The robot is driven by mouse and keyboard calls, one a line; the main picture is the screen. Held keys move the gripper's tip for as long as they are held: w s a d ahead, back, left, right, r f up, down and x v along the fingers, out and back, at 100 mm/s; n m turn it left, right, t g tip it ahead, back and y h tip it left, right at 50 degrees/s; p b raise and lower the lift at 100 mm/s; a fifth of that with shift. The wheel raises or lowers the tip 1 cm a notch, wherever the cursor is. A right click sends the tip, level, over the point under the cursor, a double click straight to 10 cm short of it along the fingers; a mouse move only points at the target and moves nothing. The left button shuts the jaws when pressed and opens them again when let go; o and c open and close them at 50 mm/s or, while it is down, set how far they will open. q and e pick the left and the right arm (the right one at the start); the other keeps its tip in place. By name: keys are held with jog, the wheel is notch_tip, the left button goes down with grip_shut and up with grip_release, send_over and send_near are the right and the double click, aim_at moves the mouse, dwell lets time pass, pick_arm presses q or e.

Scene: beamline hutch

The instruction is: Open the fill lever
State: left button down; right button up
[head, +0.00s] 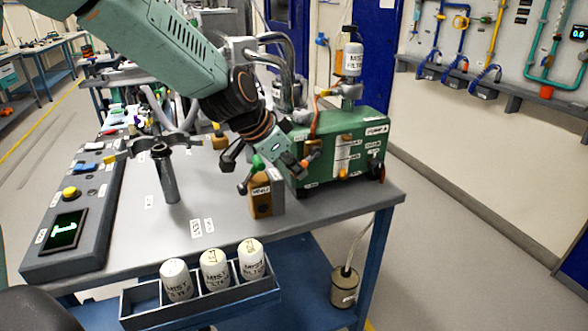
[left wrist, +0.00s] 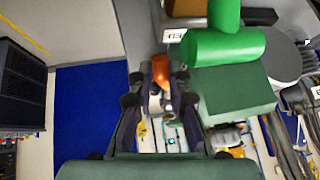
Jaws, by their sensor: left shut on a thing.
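My left gripper (head: 308,160) reaches down from the upper left to the left end of the green pump (head: 368,130) marked PUMP A. It is shut on a small orange lever (head: 313,146), which I take for the fill lever; its label is not readable. In the left wrist view the orange lever (left wrist: 161,70) stands between the dark fingers (left wrist: 160,95). The fingers hide part of it, so its exact angle is unclear. My right gripper is not in view.
A brown block (head: 261,200) with a green handle stands just left of the pump; the handle (left wrist: 225,45) is close to the fingers in the wrist view. A filter bottle (head: 352,58) rises above the pump. A tray (head: 205,306) of white canisters is at the front edge.

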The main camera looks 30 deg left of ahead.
pick_arm(q)
jog(key=shift+f, duration=0.1)
jog(key=c, duration=1.5)
grip_release()
jog(key=shift+c, duration=0.2)
jog(key=v, duration=0.7)
jog(key=shift+s+r, duration=0.2)
jog(key=shift+r, duration=0.05)
jog(key=shift+c, duration=0.4)
